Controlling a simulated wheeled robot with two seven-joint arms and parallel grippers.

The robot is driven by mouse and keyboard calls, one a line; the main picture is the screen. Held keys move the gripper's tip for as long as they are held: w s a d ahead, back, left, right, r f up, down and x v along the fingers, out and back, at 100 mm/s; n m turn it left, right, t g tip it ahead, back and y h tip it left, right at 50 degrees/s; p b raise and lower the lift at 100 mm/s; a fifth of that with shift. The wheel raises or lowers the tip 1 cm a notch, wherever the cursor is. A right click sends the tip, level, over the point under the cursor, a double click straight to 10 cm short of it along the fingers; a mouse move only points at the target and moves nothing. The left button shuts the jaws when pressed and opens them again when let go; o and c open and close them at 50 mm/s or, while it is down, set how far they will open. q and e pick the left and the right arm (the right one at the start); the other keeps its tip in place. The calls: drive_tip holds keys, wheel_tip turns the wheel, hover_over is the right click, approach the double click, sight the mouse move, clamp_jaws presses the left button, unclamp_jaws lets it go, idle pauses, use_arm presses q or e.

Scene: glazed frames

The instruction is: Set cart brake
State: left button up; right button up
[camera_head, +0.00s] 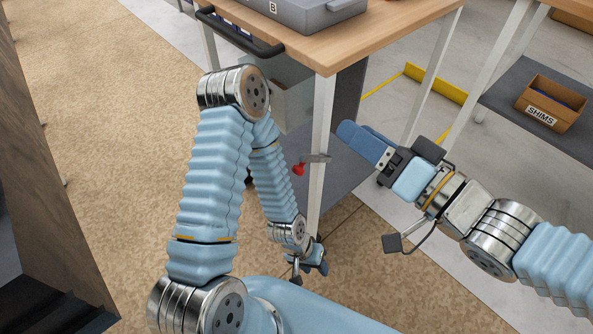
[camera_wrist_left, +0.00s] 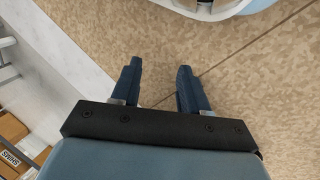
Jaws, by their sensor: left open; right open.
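The cart has a wooden top (camera_head: 390,30), pale metal legs and a black push handle (camera_head: 240,35) at its left end. A small lever with a red tip (camera_head: 298,170) sits on a bracket at the near leg; this looks like the brake. My left gripper (camera_head: 320,265) is low by the floor, below the red tip and close to the foot of that leg. In the left wrist view its two blue fingers (camera_wrist_left: 160,68) are apart with only floor between them. My right gripper (camera_head: 350,135) is open and empty, right of the leg and clear of the lever.
A grey case (camera_head: 290,12) marked B lies on the cart top. A second bench at right carries a SHIMS box (camera_head: 551,103) on its lower shelf (camera_head: 500,88). A dark wooden panel (camera_head: 45,180) stands at left. The speckled floor (camera_head: 110,90) between is clear.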

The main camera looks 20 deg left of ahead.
drive_tip(key=b, duration=2)
approach(300, 171)
drive_tip(key=x, duration=0.3)
drive_tip(key=b+x, duration=0.1)
drive_tip(key=x, duration=0.3)
drive_tip(key=f+b+x, duration=0.1)
drive_tip(key=x, duration=0.3)
drive_tip(key=shift+w+d+f, duration=0.1)
drive_tip(key=shift+w+d, duration=0.05)
drive_tip(key=shift+w, duration=0.1)
drive_tip(key=shift+f, duration=0.1)
clamp_jaws()
